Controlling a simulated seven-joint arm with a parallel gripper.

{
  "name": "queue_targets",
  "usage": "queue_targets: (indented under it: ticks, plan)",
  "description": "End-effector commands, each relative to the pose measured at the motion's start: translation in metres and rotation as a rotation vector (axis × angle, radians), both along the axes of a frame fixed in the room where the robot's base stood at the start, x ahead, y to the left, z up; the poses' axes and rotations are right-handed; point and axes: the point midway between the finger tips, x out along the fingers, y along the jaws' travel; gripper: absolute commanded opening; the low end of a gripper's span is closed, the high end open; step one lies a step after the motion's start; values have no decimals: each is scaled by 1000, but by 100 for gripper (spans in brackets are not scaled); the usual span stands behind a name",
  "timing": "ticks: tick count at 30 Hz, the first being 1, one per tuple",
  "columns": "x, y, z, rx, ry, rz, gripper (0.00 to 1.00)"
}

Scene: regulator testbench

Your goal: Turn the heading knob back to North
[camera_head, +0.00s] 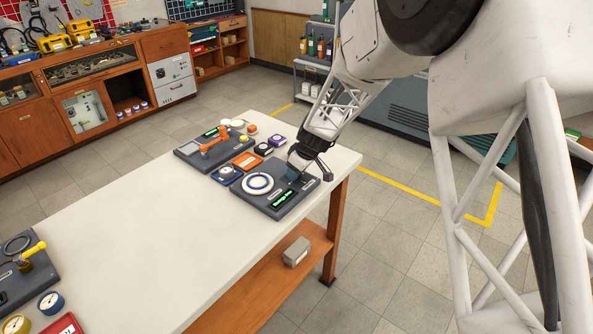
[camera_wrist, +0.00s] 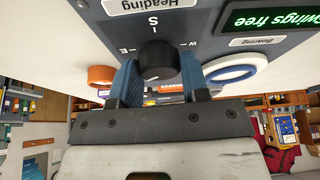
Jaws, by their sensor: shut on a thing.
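The heading knob (camera_wrist: 155,60) is a black round knob in the wrist view, below an upside-down "Heading" label. Around it I read S above, E to the left and W to the right. A small pale mark shows low on the knob; I cannot tell exactly which letter it points to. The N side is hidden. My gripper (camera_wrist: 160,85) has its two blue fingers on either side of the knob, shut on it. In the head view my gripper (camera_head: 300,168) is at the back right of the dark panel (camera_head: 298,203), and hides the knob there.
The panel carries a white ring (camera_head: 257,184) and a green-lit display (camera_head: 283,198), which reads "wings free" in the wrist view, partly cut off. A second dark device with an orange arm (camera_head: 212,143) stands behind. Several small parts lie between. The table's middle (camera_head: 150,230) is clear.

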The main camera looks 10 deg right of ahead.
Motion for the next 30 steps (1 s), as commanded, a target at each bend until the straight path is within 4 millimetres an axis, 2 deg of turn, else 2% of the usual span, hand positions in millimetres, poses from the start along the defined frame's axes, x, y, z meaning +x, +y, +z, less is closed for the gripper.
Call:
queue_targets:
  ticks: [21, 30]
  plan:
    - [2, -1, 0, 0, -1, 657, 18]
    - [2, -1, 0, -1, 0, 842, 18]
